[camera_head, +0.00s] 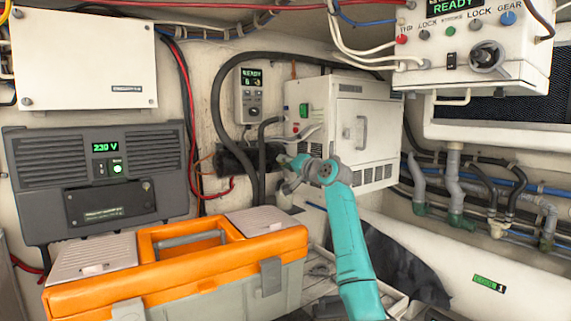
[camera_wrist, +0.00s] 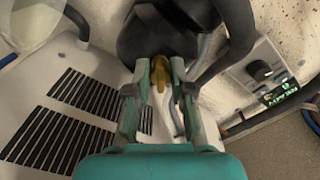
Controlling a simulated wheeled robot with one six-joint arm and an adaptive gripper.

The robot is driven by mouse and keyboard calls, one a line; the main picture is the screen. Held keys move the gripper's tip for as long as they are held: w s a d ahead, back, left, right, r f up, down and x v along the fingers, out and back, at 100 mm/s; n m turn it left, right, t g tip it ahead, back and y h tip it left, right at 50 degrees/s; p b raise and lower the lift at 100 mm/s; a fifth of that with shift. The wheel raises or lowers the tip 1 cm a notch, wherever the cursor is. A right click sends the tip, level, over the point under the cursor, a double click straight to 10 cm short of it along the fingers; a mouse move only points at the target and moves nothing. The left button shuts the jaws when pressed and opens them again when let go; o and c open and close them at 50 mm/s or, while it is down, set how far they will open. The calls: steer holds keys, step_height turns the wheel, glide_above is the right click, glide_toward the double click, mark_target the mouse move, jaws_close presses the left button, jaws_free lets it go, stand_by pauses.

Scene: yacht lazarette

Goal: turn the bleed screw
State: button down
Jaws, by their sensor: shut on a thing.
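The bleed screw (camera_wrist: 159,77) shows in the wrist view as a small brass-yellow piece between my fingertips, in front of a dark rounded body. My gripper (camera_wrist: 160,68) is shut on it, with one finger on each side. In the head view my gripper (camera_head: 287,172) reaches left from the end of my teal arm to the right end of a black cylinder (camera_head: 232,160) on the wall. The screw itself is too small or hidden to make out in the head view.
A white vented cabinet (camera_head: 348,125) stands close behind my gripper. Black hoses (camera_head: 216,110) loop around the cylinder, and a small control panel (camera_head: 250,97) hangs above it. An orange toolbox (camera_head: 175,265) fills the front left. A switch box (camera_head: 472,45) hangs at upper right.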

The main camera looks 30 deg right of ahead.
steer(key=shift+d+f+n, duration=0.1)
steer(key=shift+n, duration=2.4)
steer(key=shift+d+f+n, duration=0.1)
steer(key=shift+n, duration=2.4)
steer(key=c, duration=1)
jaws_free()
steer(key=shift+r, duration=0.1)
steer(key=s, duration=1.2)
steer(key=shift+d, duration=0.15)
